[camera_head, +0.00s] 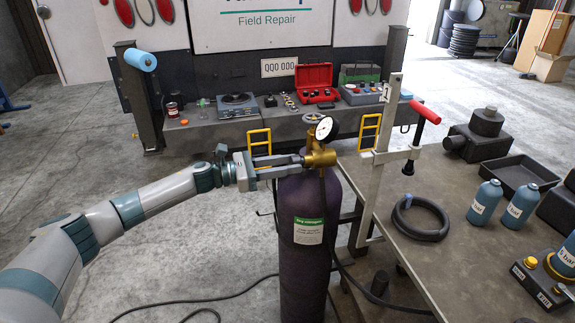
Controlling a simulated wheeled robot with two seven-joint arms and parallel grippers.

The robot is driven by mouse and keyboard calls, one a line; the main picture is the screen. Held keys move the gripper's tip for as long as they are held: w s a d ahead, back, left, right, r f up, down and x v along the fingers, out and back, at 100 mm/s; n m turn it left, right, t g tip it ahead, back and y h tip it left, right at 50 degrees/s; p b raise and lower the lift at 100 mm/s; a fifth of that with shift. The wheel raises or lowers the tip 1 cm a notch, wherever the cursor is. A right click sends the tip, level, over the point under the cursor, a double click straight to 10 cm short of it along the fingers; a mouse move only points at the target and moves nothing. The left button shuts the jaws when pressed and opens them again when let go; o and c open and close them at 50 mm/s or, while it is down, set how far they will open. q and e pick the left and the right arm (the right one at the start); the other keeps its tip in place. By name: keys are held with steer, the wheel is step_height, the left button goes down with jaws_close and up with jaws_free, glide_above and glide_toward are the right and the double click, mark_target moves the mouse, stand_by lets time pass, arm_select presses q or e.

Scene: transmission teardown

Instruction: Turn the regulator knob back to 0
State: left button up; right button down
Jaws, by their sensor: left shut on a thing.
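A brass regulator (319,157) with a round white gauge (323,128) sits on top of a tall dark purple gas cylinder (309,258). The cylinder bears a green and white label. My left gripper (300,162) reaches in from the left, level, and is shut on the regulator knob at the regulator's left side. The knob lies between the fingers and is mostly hidden; its setting cannot be read. The gauge's numbers are too small to read. My right gripper is not in view.
A workbench (400,290) on the right holds a black ring (420,218), blue bottles (484,202) and a dark tray (520,172). A clamp with a red handle (425,112) stands beside the cylinder. A truck bumper with tools is behind. A hose (210,300) crosses the floor.

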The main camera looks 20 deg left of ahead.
arm_select(q)
steer(key=shift+n, duration=0.3)
steer(key=n, duration=1.2)
steer(key=shift+r+b, duration=0.15)
steer(key=shift+b, duration=0.2)
steer(key=n+p, duration=0.1)
steer(key=n, duration=0.4)
steer(key=shift+p, duration=0.35)
steer(key=n+p, duration=0.1)
steer(key=n, duration=0.2)
steer(key=shift+r+n+p, duration=0.15)
steer(key=shift+n+p, duration=0.15)
steer(key=n+p, duration=0.2)
steer(key=n, duration=0.2)
steer(key=n+p, duration=0.1)
steer(key=n, duration=0.3)
steer(key=shift+n+p, duration=0.3)
steer(key=shift+p, duration=0.05)
